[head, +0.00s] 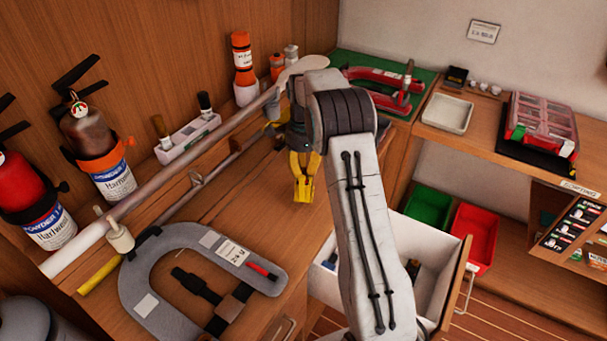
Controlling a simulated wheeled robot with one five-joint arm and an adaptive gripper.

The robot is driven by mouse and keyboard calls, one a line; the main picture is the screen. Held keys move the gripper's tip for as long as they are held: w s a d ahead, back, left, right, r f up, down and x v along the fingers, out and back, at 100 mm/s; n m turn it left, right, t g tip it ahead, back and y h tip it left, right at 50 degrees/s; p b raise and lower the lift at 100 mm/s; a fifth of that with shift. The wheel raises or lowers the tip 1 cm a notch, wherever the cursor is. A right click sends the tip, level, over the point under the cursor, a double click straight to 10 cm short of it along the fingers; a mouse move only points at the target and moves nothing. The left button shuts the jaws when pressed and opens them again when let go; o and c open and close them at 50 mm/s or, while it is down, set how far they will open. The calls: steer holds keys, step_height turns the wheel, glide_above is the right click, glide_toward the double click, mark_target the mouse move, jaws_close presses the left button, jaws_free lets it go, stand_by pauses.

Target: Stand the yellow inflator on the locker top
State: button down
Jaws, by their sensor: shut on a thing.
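My gripper (299,143) is a dark shape below the bend of my arm and is shut on the yellow inflator (303,186). The inflator points downward, roughly upright, in front of the wooden locker top (235,222). Its upper part is partly hidden by the gripper. I cannot tell whether its lower end touches the wood. My grey arm covers the right side of the locker top.
A long grey pole (165,188) lies diagonally across the locker top. A grey horseshoe-shaped float (150,295) lies at the front. Bottles (103,150) stand at the left. An open drawer (432,240) juts out at the right, near red (472,238) and green bins (430,206).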

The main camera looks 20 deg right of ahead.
steer(key=shift+f+p, duration=1)
steer(key=shift+p, duration=1.1)
steer(key=shift+f+p, duration=0.9)
steer(key=shift+f, duration=0.1)
steer(key=c, duration=1.2)
jaws_free()
steer(key=shift+f, duration=0.1)
